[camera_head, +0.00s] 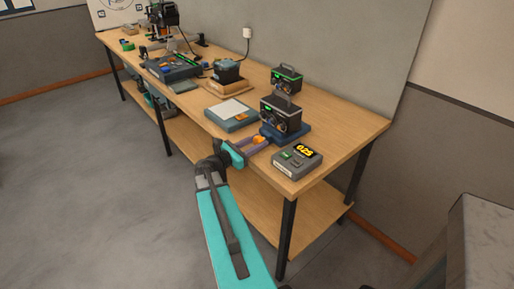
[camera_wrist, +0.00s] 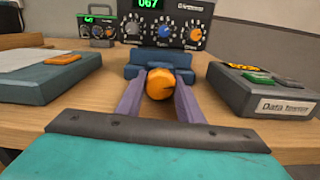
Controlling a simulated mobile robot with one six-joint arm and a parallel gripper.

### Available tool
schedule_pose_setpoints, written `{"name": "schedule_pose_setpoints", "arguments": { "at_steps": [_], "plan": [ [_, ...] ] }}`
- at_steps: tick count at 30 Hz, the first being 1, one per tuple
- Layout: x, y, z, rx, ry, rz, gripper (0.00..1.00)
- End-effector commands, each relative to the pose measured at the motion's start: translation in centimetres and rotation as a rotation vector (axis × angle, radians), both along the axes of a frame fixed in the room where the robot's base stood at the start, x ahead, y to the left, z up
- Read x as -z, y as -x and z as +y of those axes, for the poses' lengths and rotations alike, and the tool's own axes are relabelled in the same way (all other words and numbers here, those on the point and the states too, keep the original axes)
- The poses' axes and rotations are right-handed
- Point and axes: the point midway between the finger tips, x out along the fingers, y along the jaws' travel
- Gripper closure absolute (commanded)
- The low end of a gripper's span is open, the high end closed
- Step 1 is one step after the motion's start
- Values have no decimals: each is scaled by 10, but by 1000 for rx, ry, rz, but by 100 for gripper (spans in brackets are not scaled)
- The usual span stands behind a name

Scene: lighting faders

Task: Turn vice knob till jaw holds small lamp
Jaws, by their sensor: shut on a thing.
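An orange, faceted vice knob (camera_wrist: 160,84) faces me in the middle of the wrist view. It also shows as a small orange spot in the head view (camera_head: 259,139). My gripper (camera_wrist: 161,88) has its two purple fingers on either side of the knob and is shut on it. In the head view my gripper (camera_head: 256,143) reaches over the bench's front edge. The blue vice (camera_wrist: 146,73) sits just behind the knob, low on the bench. The knob and fingers hide part of it. I cannot make out the small lamp or the jaw gap.
A black unit with dials and a green display (camera_wrist: 165,22) stands behind the vice. A grey box with yellow digits (camera_head: 298,160) is to the right, and a blue-grey pad box (camera_head: 232,118) to the left. The wooden bench (camera_head: 345,125) has bare room at its right end.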

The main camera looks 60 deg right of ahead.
Motion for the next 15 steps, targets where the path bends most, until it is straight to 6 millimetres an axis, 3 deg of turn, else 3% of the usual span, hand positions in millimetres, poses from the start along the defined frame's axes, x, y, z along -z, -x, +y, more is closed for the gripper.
{"name": "schedule_pose_setpoints", "arguments": {
  "at_steps": [15],
  "plan": [
    [1,0,0,1,70,-213,89]
  ]
}}
